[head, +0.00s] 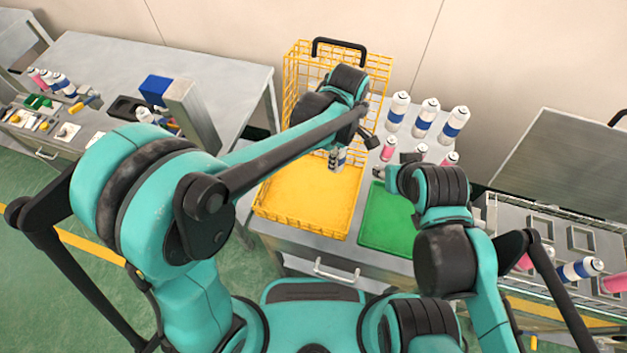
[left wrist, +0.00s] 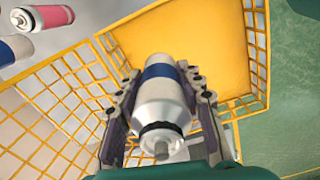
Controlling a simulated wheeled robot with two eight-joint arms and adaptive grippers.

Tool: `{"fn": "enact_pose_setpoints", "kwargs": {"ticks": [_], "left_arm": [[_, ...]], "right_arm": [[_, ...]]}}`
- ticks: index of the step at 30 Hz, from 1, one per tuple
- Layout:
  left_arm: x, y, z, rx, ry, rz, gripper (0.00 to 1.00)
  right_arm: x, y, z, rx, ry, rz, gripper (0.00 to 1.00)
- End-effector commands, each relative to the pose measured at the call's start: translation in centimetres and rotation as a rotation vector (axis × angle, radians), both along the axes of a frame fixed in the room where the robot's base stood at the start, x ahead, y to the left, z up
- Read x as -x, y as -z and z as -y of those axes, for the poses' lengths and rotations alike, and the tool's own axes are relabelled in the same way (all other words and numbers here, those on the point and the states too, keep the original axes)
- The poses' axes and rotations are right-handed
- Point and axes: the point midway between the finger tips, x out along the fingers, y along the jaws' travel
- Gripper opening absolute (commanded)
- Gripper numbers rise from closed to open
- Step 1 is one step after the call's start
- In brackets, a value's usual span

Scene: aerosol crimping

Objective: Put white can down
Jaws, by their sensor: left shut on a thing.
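The white can (left wrist: 160,100) with a blue band is held between the fingers of my left gripper (left wrist: 160,102), which is shut on it. In the head view my left gripper (head: 338,160) is over the yellow wire basket (head: 298,226), and only a small part of the can shows there. The basket (left wrist: 215,45) also shows in the left wrist view, with its yellow floor beyond the can and mesh walls around. I cannot tell whether the can touches the floor. My right gripper (head: 384,172) is beside the green tray (head: 385,228); its fingers are too small to read.
Several white cans with blue bands (head: 426,118) and pink cans (head: 388,148) stand at the back of the table, right of the basket. A side table (head: 215,90) with more cans is at the left.

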Motion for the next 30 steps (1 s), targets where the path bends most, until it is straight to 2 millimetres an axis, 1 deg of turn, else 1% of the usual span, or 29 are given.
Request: {"fn": "enact_pose_setpoints", "kwargs": {"ticks": [1,6,10,14,16,22,24,30], "left_arm": [[0.5,1.0,-1.3,0.0,-0.003,0.0,0.04],[2.0,3.2,-4.6,0.0,-0.003,0.0,0.04],[2.7,4.2,-6.1,0.0,-0.002,0.0,0.04],[2.9,4.6,-6.6,0.0,0.001,0.0,0.04],[2.9,5.2,-6.6,0.0,0.001,0.0,0.04],[2.9,8.2,-6.6,0.0,0.001,0.0,0.04],[2.9,8.5,-6.6,0.0,0.001,0.0,0.04],[2.9,8.4,-6.6,0.0,0.001,0.0,0.04]], "right_arm": [[0.0,0.6,0.0,0.0,0.0,0.0,0.4],[0.0,1.5,0.0,0.0,0.0,0.0,0.4],[0.0,1.8,0.0,0.0,0.0,0.0,0.4],[0.0,1.9,0.0,0.0,0.0,0.0,0.4],[0.0,2.2,0.0,0.0,0.0,0.0,0.4],[0.0,3.5,0.0,0.0,0.0,0.0,0.4],[0.0,3.6,0.0,0.0,0.0,0.0,0.4],[0.0,3.4,0.0,0.0,0.0,0.0,0.4]]}}
